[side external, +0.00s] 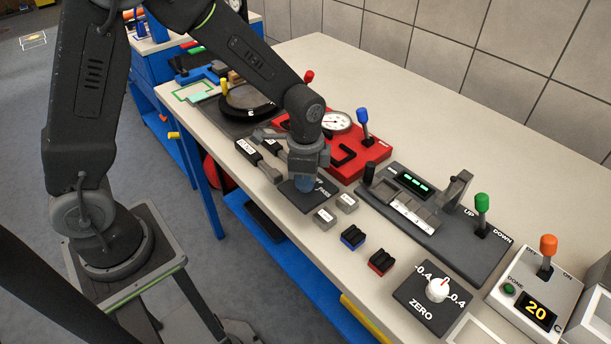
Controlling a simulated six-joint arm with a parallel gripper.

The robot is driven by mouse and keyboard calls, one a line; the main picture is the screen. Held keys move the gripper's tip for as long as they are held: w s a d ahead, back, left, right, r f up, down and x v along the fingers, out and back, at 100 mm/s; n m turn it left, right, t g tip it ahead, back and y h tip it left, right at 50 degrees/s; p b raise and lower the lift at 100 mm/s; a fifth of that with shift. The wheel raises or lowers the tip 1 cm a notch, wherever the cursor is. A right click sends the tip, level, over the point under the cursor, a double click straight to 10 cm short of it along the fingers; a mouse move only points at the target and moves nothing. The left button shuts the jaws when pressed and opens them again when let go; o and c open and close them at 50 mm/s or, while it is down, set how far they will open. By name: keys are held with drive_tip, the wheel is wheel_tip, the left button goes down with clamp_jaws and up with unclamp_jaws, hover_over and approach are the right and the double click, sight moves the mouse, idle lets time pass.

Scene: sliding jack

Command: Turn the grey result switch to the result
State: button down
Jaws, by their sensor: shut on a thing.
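My gripper (306,196) points down over a small dark plate (329,187) near the front edge of the bench. Its fingers are shut at the plate, on what appears to be the grey result switch. The fingers and wrist hide the switch, so its exact position cannot be made out. White lettering shows on the plate's right side, partly covered and too small to read surely.
A red panel (374,153) with a round dial (337,121) and blue-knobbed lever (363,115) stands just behind. Grey blocks (325,218) lie close to the right. A dark jack base (470,249) and ZERO knob (437,287) are farther right. The rear bench is clear.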

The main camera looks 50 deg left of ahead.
drive_tip(key=shift+m, duration=0.3)
drive_tip(key=c, duration=1.1)
unclamp_jaws()
drive_tip(key=shift+c, duration=0.2)
drive_tip(key=shift+r, duration=0.1)
wheel_tip(320, 180, up, 14)
drive_tip(key=s+a+r+n+t, duration=0.2)
drive_tip(key=s+n, duration=0.3)
drive_tip(key=s, duration=0.3)
drive_tip(key=s+a+r+n+t, duration=0.2)
drive_tip(key=s+n, duration=0.3)
drive_tip(key=s, duration=0.3)
drive_tip(key=shift+s+a+r+t, duration=0.15)
drive_tip(key=shift+s+r+t, duration=0.05)
drive_tip(key=shift+r+t, duration=0.55)
